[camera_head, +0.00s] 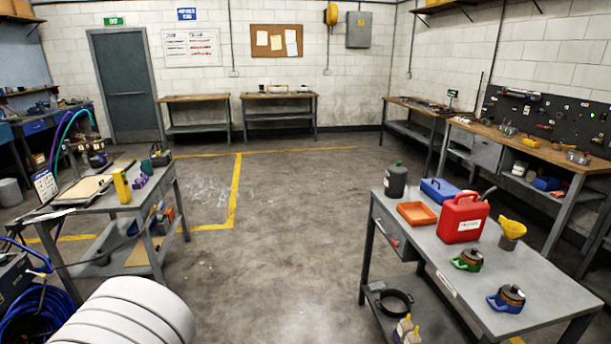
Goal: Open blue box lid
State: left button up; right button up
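The blue box (439,190) sits at the far end of the grey table (520,285) on the right, between the dark grey bottle and the red can. It is small, with a dark handle on top, and its lid looks closed. The red can in front hides part of its right side.
On that table are a dark bottle (395,180), an orange tray (417,213), a red can (462,217), a yellow funnel (513,228) and two small capped items. A cluttered table (75,215) stands at left. The floor (280,240) between the tables is clear.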

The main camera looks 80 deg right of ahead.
aim_at(443, 188)
jog(key=z, duration=3.8)
jog(key=u, duration=0.55)
jog(key=i+j+u, duration=0.25)
jog(key=i, duration=0.5)
jog(key=i+l+u, duration=0.1)
jog(key=i+u, duration=0.2)
jog(key=i, duration=0.45)
jog(key=i+l+u, duration=0.25)
jog(key=i, duration=0.5)
jog(key=i+z, duration=0.1)
jog(key=i, duration=0.6)
jog(key=i+j, duration=0.15)
jog(key=i, duration=0.5)
jog(key=i+j+z, duration=0.15)
jog(key=i, duration=0.55)
jog(key=i+l+z, duration=0.1)
jog(key=i+z, duration=0.2)
jog(key=z, duration=0.15)
jog(key=i+z, duration=0.25)
jog(key=z, duration=0.2)
jog(key=i+z, duration=0.4)
jog(key=i+j+z, duration=0.15)
jog(key=z, duration=0.3)
jog(key=i+l+z, duration=0.2)
jog(key=z, duration=0.2)
jog(key=i+z, duration=0.75)
jog(key=i+j+z, duration=0.1)
jog(key=i+z, duration=0.3)
jog(key=k, duration=0.05)
